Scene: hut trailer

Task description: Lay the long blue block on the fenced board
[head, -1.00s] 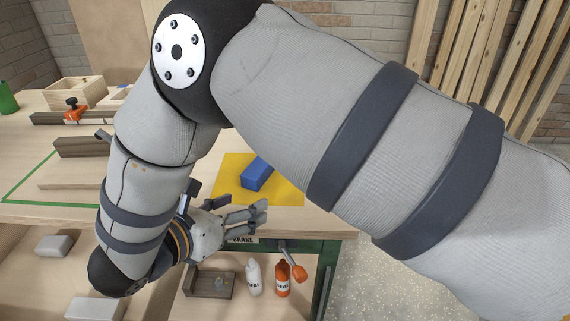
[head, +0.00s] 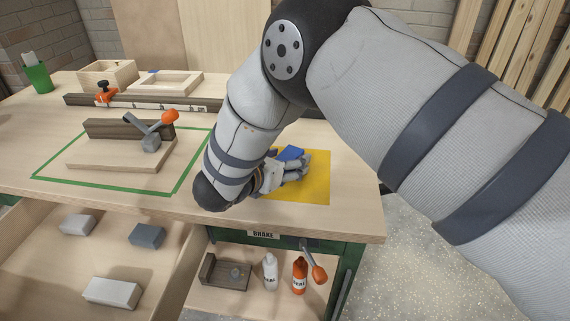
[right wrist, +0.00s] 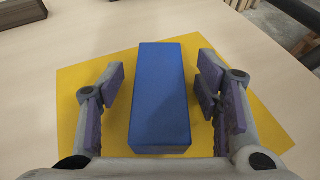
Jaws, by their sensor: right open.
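The long blue block (head: 290,153) lies on a yellow mat (head: 318,190) at the right of the bench, partly hidden by my right gripper (head: 297,168). In the right wrist view the block (right wrist: 162,92) lies lengthwise between the two fingers of the open gripper (right wrist: 162,95), with a gap on each side. The fenced board (head: 115,157) lies inside a green outline on the left of the bench. A dark wooden fence (head: 100,129) runs along its back, and a toggle clamp with an orange knob (head: 168,117) stands at its right. My left gripper is out of view.
Behind the board are a long dark rail (head: 185,104), pale wooden boxes (head: 108,72) and a green cup (head: 38,77). Below are an open drawer (head: 60,275) with several grey blocks, and a shelf with bottles (head: 299,275). A lever with an orange knob (head: 319,273) sticks out.

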